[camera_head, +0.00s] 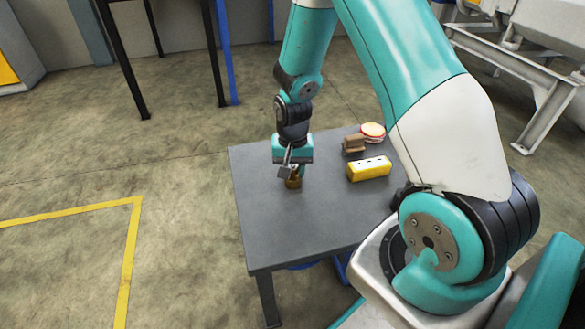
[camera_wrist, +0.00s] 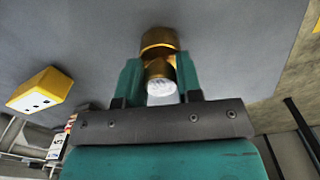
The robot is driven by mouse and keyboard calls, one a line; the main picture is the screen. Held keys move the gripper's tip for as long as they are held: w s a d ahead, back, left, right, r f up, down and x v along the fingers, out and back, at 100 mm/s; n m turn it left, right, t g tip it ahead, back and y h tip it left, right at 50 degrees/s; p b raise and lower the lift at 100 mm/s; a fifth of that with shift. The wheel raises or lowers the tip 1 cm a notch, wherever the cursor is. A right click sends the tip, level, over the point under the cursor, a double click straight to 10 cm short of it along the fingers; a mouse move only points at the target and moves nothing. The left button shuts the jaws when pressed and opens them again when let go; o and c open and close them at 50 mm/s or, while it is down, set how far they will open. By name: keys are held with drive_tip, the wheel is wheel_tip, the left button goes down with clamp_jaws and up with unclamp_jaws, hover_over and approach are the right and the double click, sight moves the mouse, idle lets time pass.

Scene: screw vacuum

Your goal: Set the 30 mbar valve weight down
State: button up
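The 30 mbar valve weight (camera_head: 293,183) is a small brass piece under my gripper (camera_head: 290,171), at the middle of the grey table (camera_head: 262,222). In the wrist view the valve weight (camera_wrist: 158,42) shows a wide brass collar, a narrower neck and a whitish round end. The two teal fingers of my gripper (camera_wrist: 160,72) are on either side of the neck, close against it, and appear shut on it. The weight is at or just above the tabletop; I cannot tell whether it touches.
A yellow block with dark holes (camera_head: 369,169) lies right of the weight. Behind it are a brown block (camera_head: 354,144) and a round red-and-white item (camera_head: 373,131). The table's left and front parts are clear.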

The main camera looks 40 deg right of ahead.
sight(293, 167)
drive_tip(key=o, duration=0.3)
drive_tip(key=shift+o, duration=0.2)
wheel_tip(293, 167, up, 12)
drive_tip(key=p, duration=0.5)
drive_tip(key=s+a+r+n+y, duration=0.2)
drive_tip(key=s+a+r+n, duration=0.25)
drive_tip(key=a+r, duration=0.55)
drive_tip(key=s+a+r+n+y, duration=0.1)
drive_tip(key=s+a+r+n, duration=0.3)
drive_tip(key=s, duration=0.3)
drive_tip(key=s+a+r+n+y, duration=0.1)
drive_tip(key=s+a+r+n, duration=0.3)
drive_tip(key=s+a+n, duration=0.2)
drive_tip(key=shift+s+a+r, duration=0.25)
drive_tip(key=shift+s+a, duration=0.05)
drive_tip(key=shift+s, duration=0.95)
